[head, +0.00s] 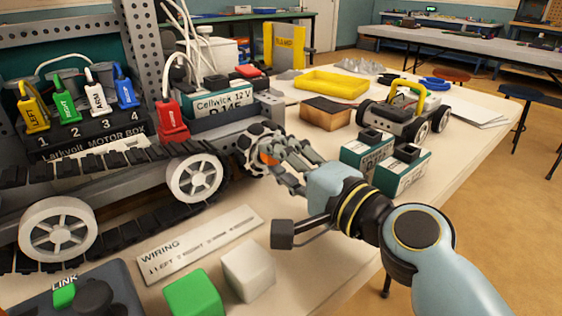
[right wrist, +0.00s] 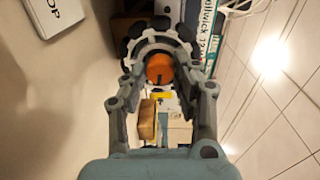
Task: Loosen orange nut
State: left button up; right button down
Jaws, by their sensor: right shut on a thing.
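The orange nut (head: 268,158) sits at the hub of the dark toothed sprocket wheel (head: 254,140) at the front end of the tracked robot. My right gripper (head: 277,154) reaches in from the right, with its grey jointed fingers on the nut. In the right wrist view the nut (right wrist: 159,69) is centred between the two fingers, with the sprocket (right wrist: 157,32) around it. The fingers are shut on the nut and cover part of it in the head view. My left gripper is out of view.
White track wheels (head: 197,178) and a black track lie left of the sprocket. Two battery boxes (head: 400,170) stand right, near my forearm. A wiring strip (head: 200,243), green block (head: 192,294) and white block (head: 248,268) lie in front. A small wheeled car (head: 398,115) stands behind.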

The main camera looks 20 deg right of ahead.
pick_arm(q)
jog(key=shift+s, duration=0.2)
pick_arm(e)
jog(key=c, duration=1)
grip_release()
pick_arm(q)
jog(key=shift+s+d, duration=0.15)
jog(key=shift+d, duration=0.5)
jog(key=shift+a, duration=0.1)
pick_arm(e)
jog(key=shift+s, duration=0.1)
jog(key=v, duration=1.2)
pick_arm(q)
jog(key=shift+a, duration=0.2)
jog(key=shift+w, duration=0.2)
